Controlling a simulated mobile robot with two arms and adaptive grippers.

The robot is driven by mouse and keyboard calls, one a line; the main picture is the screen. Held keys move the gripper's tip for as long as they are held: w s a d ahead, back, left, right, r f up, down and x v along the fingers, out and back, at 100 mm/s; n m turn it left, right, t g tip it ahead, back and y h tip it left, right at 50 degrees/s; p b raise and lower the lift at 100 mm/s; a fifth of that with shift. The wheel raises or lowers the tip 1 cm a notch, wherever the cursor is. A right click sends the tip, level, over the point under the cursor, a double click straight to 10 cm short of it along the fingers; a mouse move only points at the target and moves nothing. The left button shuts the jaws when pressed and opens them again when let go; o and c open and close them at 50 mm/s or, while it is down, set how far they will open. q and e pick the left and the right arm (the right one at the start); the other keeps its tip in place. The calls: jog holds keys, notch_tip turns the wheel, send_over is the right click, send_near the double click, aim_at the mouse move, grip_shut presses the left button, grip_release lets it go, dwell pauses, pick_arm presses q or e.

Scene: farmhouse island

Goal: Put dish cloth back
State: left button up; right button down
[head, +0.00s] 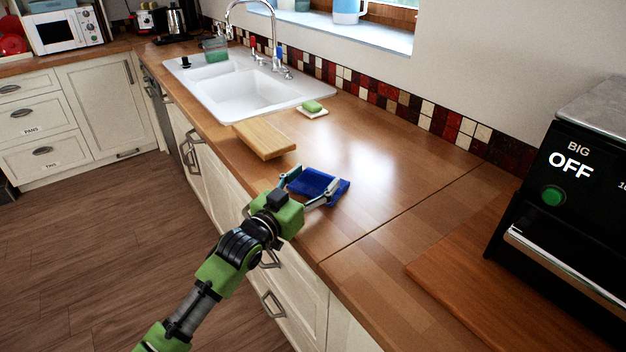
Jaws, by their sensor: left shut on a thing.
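The dish cloth (321,184) is dark blue and lies bunched at the counter's front part, right of the wooden board. My left gripper (310,189) reaches over the counter's front edge and is shut on the cloth, with a finger on either side of it. I cannot tell whether the cloth is lifted off the counter or resting on it. My right gripper is not in view.
A wooden board (264,139) lies at the counter edge beside the white sink (246,93). A black oven (570,190) stands at the right. The counter middle (385,150) is clear.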

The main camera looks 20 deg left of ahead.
pick_arm(q)
jog(key=shift+f, duration=0.2)
jog(key=o, duration=1.6)
jog(key=shift+r, duration=0.1)
jog(key=b+v, duration=0.1)
jog(key=v, duration=1.1)
